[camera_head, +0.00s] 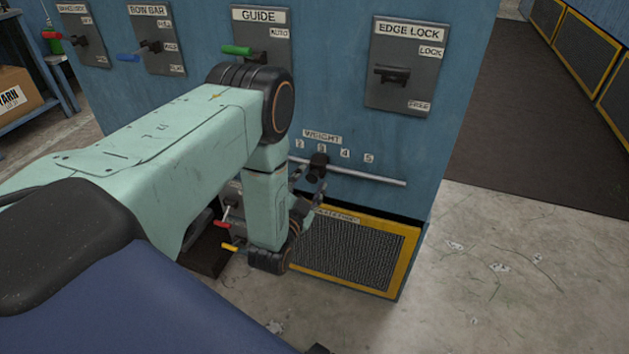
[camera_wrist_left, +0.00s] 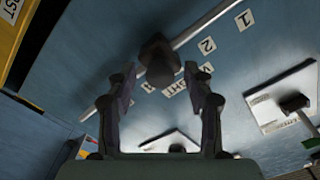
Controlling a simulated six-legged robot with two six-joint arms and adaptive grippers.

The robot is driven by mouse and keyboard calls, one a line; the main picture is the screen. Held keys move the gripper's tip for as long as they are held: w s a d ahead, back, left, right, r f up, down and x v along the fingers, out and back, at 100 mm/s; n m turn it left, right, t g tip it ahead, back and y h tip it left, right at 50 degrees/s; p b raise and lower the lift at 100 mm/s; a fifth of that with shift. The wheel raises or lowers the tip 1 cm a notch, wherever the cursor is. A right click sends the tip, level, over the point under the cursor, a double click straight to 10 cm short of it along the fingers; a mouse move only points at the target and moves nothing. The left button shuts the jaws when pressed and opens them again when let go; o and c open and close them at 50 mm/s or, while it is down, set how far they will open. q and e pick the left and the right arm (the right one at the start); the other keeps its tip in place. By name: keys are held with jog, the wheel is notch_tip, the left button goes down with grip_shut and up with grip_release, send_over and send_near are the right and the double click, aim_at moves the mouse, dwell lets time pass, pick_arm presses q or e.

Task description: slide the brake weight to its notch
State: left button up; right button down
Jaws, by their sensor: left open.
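The brake weight (camera_head: 318,162) is a dark knob on a light horizontal rod (camera_head: 370,178), under the WEIGHT label and close to the number 3 plate. Plates 2, 4 and 5 show beside it; plate 1 is hidden by my arm in the head view. My left gripper (camera_head: 306,187) is open, just below and in front of the weight. In the left wrist view, the weight (camera_wrist_left: 158,60) stands at the fingertips of my open gripper (camera_wrist_left: 163,80), roughly centred between them. I cannot tell whether either finger touches it. My right gripper does not show.
The EDGE LOCK switch (camera_head: 392,75) and GUIDE switch (camera_head: 262,50) are on the blue panel above. A yellow-framed grille (camera_head: 345,255) lies below the rod. Red and yellow levers (camera_head: 230,247) stand beside my forearm. Concrete floor is open at the right.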

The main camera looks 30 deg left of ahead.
pick_arm(q)
jog(key=shift+b+x, duration=0.3)
jog(key=shift+x, duration=1)
jog(key=shift+c, duration=0.4)
grip_shut()
